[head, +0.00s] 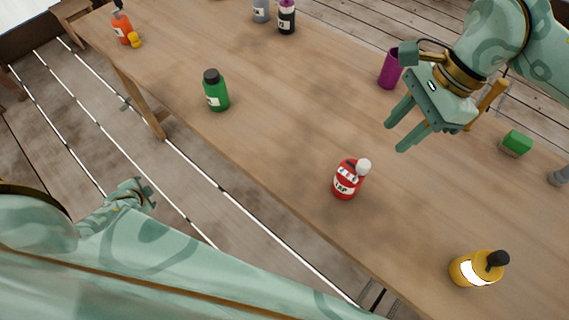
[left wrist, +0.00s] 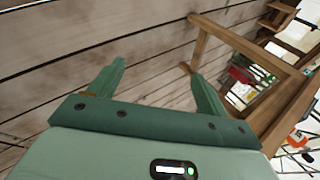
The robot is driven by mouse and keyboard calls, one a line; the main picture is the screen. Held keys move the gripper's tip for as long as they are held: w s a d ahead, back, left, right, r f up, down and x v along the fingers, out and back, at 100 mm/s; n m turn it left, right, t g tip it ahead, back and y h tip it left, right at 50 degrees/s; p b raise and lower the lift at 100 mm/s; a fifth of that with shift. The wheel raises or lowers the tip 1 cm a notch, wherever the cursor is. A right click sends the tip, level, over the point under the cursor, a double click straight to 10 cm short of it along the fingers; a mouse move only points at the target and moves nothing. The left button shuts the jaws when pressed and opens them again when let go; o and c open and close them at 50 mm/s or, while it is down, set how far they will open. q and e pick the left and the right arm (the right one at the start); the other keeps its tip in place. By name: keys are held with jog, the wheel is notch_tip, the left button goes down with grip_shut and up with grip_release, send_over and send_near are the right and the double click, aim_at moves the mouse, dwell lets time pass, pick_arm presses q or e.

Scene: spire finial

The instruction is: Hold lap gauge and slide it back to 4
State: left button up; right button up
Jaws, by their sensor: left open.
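No lap gauge can be told for sure in either view. A red bottle (head: 346,182) with a white round top stands on the wooden table; its label has small dark letters that I cannot read surely. My right gripper (head: 394,138) is above the table, up and right of the red bottle, with its fingers apart and nothing between them. My left gripper (head: 147,190) is low at the left, off the table's near side, over the plank floor. In the left wrist view its fingers (left wrist: 159,68) are spread and empty.
The table (head: 290,110) holds a green bottle (head: 215,92), a yellow bottle (head: 474,268), a purple cup (head: 390,70), a green block (head: 516,142), an orange bottle (head: 122,28) and dark bottles (head: 286,18) at the far edge. The table's middle is clear.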

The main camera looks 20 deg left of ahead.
pick_arm(q)
jog(key=w+a+r+m+t+y, duration=0.1)
jog(key=w+a+r+m+t, duration=0.2)
jog(key=w+r, duration=0.75)
jog(key=w+a+r+m+t, duration=0.15)
jog(key=w+a+r, duration=0.35)
jog(key=w+r, duration=0.55)
jog(key=w+d+r+m+t+h, duration=0.1)
jog(key=w+d+r+m+t, duration=0.25)
jog(key=r, duration=0.75)
jog(key=w+d+r+t+h, duration=0.1)
jog(key=w+d+r+t, duration=0.1)
jog(key=w+d+r, duration=0.6)
jog(key=s+d+r+m+h, duration=0.1)
jog(key=d+r+m+h, duration=0.1)
jog(key=d+h, duration=0.45)
jog(key=n+g+h, duration=0.4)
jog(key=g+h, duration=0.6)
send_near(354, 178)
jog(key=w+d+f, duration=0.2)
jog(key=d, duration=0.1)
jog(key=w+d+f, duration=0.2)
jog(key=d+f, duration=0.1)
jog(key=w+d+f, duration=0.2)
jog(key=shift+d+f, duration=0.4)
